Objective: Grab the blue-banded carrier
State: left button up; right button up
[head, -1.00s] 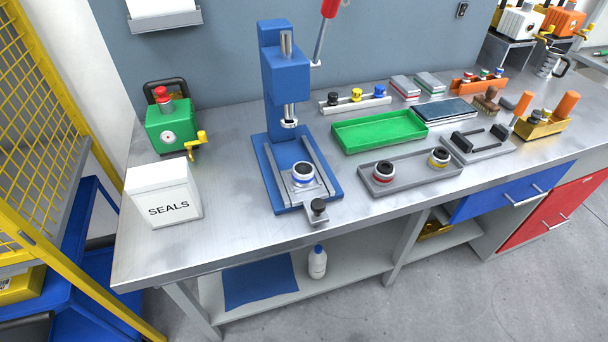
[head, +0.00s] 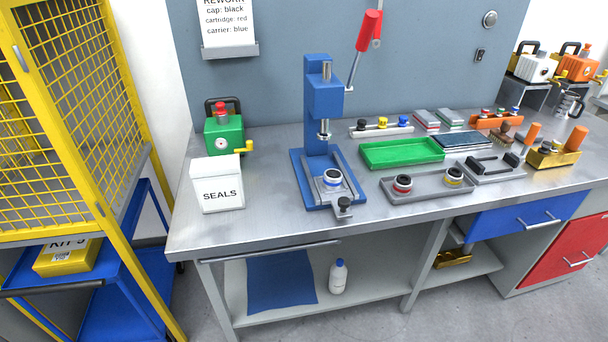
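The blue-banded carrier (head: 332,179) is a small round piece with a black top, a white body and a blue band. It sits upright on the sliding plate of the blue press (head: 322,95), in front of the press's ram. A grey slide with a black knob (head: 344,202) is at the press's front. Neither of my grippers shows in the head view.
A grey tray (head: 428,190) holds a red-banded and a yellow-banded piece. A green tray (head: 402,153) lies behind it. A white SEALS box (head: 217,186) and a green device (head: 222,137) stand left. The press's red-handled lever (head: 369,31) rises behind. The front bench edge is clear.

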aim_at(332, 184)
jog(key=u, duration=0.35)
jog(key=i, duration=1.15)
jog(key=z, duration=0.75)
